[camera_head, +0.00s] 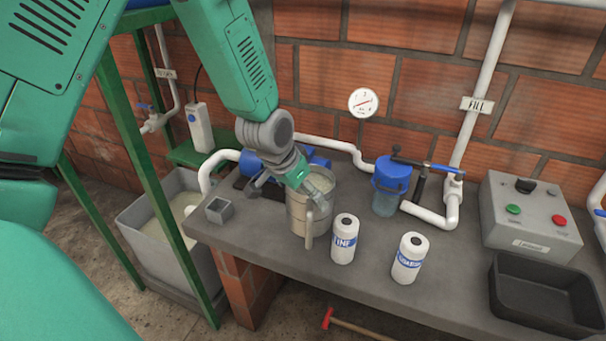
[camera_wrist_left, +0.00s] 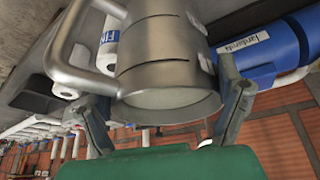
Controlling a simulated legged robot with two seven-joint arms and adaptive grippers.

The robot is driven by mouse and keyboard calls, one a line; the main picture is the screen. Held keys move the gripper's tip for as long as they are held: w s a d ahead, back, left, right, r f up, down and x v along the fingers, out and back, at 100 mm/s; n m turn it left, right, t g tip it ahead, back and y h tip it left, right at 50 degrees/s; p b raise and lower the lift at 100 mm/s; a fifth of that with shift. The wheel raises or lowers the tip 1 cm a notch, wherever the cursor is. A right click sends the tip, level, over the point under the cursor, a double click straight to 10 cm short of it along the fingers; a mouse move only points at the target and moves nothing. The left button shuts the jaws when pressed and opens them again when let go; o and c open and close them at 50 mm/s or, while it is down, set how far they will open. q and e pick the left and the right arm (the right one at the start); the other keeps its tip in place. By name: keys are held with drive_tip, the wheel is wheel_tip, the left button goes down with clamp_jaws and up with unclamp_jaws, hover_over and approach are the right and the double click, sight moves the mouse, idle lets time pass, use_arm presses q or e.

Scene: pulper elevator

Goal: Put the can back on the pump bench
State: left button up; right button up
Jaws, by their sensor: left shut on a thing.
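The metal can (camera_head: 298,212), a steel cylinder with a side handle, is upright at the left part of the grey pump bench (camera_head: 450,262). My left gripper (camera_head: 304,183) reaches down to its rim from behind and is shut on it. In the left wrist view the can (camera_wrist_left: 165,60) sits between the two fingers of my left gripper (camera_wrist_left: 165,112), with its handle to the left. Whether the can's base touches the bench cannot be told. My right gripper is not in view.
Two white labelled bottles (camera_head: 344,240) (camera_head: 409,258) stand right of the can. Behind are a blue pump (camera_head: 250,163) and a blue filter (camera_head: 391,180). A control box (camera_head: 528,218) and black tray (camera_head: 540,305) fill the right end.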

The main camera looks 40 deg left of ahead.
sight(298, 222)
use_arm(q)
drive_tip(key=f, duration=0.4)
drive_tip(key=shift+a+f, duration=0.25)
drive_tip(key=shift+f, duration=0.05)
drive_tip(key=shift+c, duration=0.2)
drive_tip(key=shift+a+f, duration=0.35)
drive_tip(key=shift+f, duration=0.2)
drive_tip(key=f, duration=0.3)
drive_tip(key=shift+d+f, duration=0.3)
drive_tip(key=shift+f, duration=0.05)
drive_tip(key=shift+d+f, duration=0.15)
drive_tip(key=shift+f, duration=0.05)
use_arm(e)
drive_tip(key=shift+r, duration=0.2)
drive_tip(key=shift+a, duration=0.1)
use_arm(q)
drive_tip(key=o, duration=1.5)
drive_tip(key=shift+s+a, duration=0.1)
drive_tip(key=shift+a, duration=0.1)
drive_tip(key=shift+o, duration=0.2)
drive_tip(key=shift+a+f, duration=0.1)
drive_tip(key=shift+a, duration=0.05)
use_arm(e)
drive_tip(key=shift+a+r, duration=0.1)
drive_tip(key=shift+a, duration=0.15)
